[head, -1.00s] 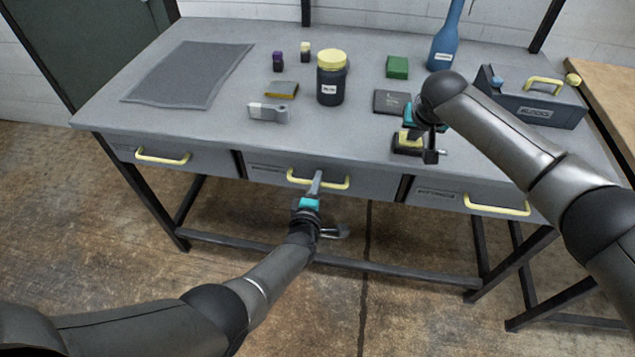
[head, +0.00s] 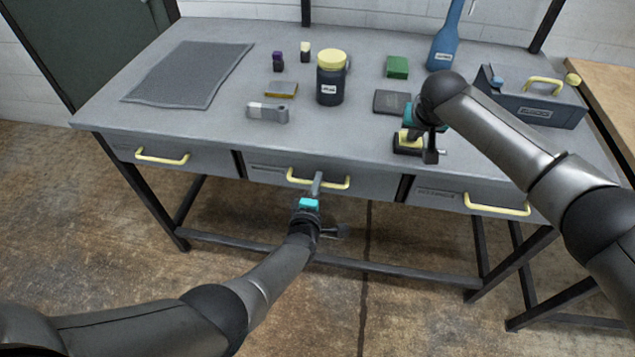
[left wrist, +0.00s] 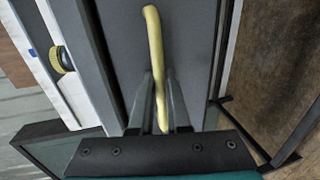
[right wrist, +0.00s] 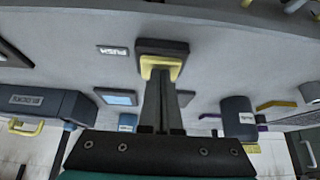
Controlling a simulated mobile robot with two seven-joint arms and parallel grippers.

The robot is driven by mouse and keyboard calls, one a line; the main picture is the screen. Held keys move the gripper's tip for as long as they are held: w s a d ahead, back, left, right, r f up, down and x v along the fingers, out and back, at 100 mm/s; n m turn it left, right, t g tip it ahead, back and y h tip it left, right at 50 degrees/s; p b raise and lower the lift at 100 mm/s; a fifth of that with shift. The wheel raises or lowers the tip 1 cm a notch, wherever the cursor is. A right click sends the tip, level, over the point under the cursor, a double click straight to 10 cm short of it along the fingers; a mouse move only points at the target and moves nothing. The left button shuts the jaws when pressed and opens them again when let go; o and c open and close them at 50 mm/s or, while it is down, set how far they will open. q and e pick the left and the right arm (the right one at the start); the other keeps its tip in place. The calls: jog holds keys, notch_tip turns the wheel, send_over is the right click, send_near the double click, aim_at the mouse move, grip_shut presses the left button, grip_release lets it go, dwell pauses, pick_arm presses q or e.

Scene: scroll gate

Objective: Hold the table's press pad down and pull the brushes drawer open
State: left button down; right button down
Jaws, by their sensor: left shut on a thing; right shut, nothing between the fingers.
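The press pad (head: 408,146), a dark block with a yellow top, sits near the table's front edge, right of centre. My right gripper (head: 415,133) is shut and empty, pointing down at it. In the right wrist view its fingertips (right wrist: 161,72) meet the yellow top of the pad (right wrist: 162,48) and seem to touch it. The middle drawer (head: 275,171) has a yellow handle (head: 335,183) and a label too small to read. My left gripper (head: 317,178) is shut on this handle, also seen in the left wrist view (left wrist: 153,45). The drawer front looks about flush with its neighbours.
A left drawer (head: 205,160) and a right drawer (head: 450,196) flank the middle one. On the table are a grey mat (head: 188,73), a yellow-lidded jar (head: 330,85), a blue bottle (head: 445,45), a toolbox (head: 535,108) and small blocks. Floor before the drawers is clear.

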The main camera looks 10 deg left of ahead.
pick_arm(q)
jog(key=shift+s, duration=0.1)
pick_arm(e)
jog(key=shift+s+f, duration=0.15)
jog(key=shift+f, duration=0.05)
dwell(0.4)
pick_arm(q)
jog(key=v, duration=0.2)
jog(key=f+v, duration=0.1)
jog(key=v, duration=0.2)
jog(key=shift+s, duration=0.45)
jog(key=c, duration=1.2)
grip_release()
jog(key=shift+o, duration=0.2)
jog(key=v, duration=1.2)
